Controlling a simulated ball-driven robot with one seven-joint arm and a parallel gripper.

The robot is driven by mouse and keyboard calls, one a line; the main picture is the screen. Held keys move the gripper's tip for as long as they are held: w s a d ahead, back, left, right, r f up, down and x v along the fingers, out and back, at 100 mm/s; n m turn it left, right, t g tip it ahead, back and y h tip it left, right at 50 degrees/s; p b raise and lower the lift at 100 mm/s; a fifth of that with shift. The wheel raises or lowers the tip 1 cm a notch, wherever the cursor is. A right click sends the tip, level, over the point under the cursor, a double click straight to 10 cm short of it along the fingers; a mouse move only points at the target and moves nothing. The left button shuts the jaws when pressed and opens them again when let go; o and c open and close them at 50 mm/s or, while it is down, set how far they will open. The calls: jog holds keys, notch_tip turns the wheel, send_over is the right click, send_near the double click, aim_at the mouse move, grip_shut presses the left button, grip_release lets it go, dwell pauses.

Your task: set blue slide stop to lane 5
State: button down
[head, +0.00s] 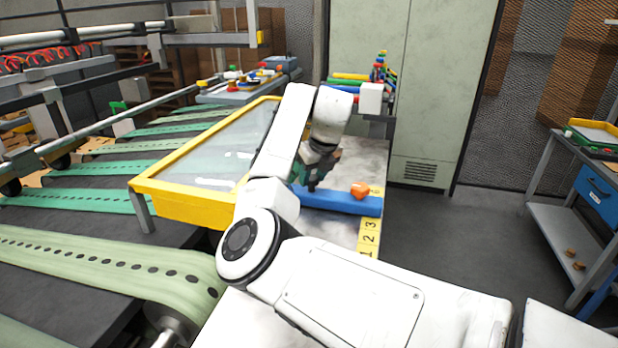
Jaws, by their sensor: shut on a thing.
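The blue slide stop (345,202) is a long blue bar lying across the pale bed, with an orange knob (361,189) near its right end. A yellow number strip (368,238) runs along the bed's right side. The numbers 1, 2 and 3 show on the near side of the bar, and the bar's right end lies just beyond the 3. My arm hides the bar's left end, and the fingertips are small and dark.
A yellow-framed clear cover (205,150) stands left of the bar, close to my arm. Green conveyor belts (100,255) fill the left. Coloured bars (350,78) lie at the bed's far end before a grey cabinet (430,90). A workbench (585,180) stands right, across open floor.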

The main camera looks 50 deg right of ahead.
jog(key=shift+w+d, duration=0.15)
jog(key=shift+d, duration=0.15)
jog(key=c, duration=0.6)
grip_release()
jog(key=shift+c, duration=0.2)
jog(key=shift+r, duration=0.15)
jog(key=b+v, duration=0.2)
jog(key=v, duration=0.8)
jog(key=shift+r, duration=0.25)
jog(key=shift+a, duration=0.1)
